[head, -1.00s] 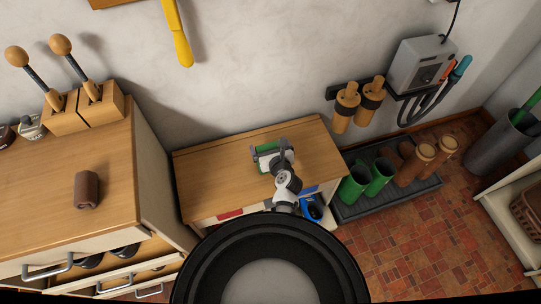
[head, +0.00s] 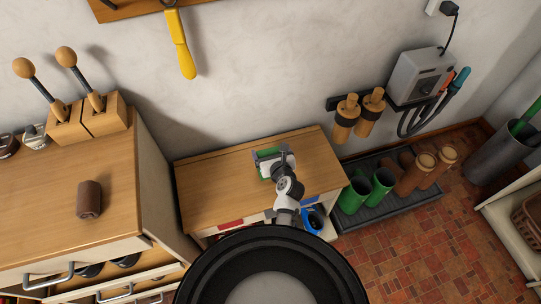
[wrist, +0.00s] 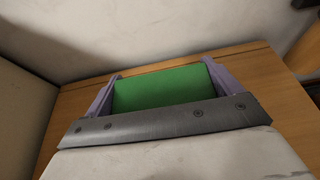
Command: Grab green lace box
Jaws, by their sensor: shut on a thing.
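The green lace box (wrist: 163,88) sits between the two fingers of my gripper (wrist: 160,90) in the wrist view, with a finger against each of its sides. My gripper is shut on it. In the head view my gripper (head: 268,160) is over the low wooden bench top (head: 215,195), and only a little green of the box (head: 267,153) shows, the rest hidden by the gripper and wrist. I cannot tell whether the box touches the bench top.
A taller wooden cabinet (head: 60,200) with a brown roll-like object (head: 88,199) stands to the left. The wall is close behind the bench. Green boots (head: 368,190) and brown boots stand on a dark tray to the right. The bench top is clear around the gripper.

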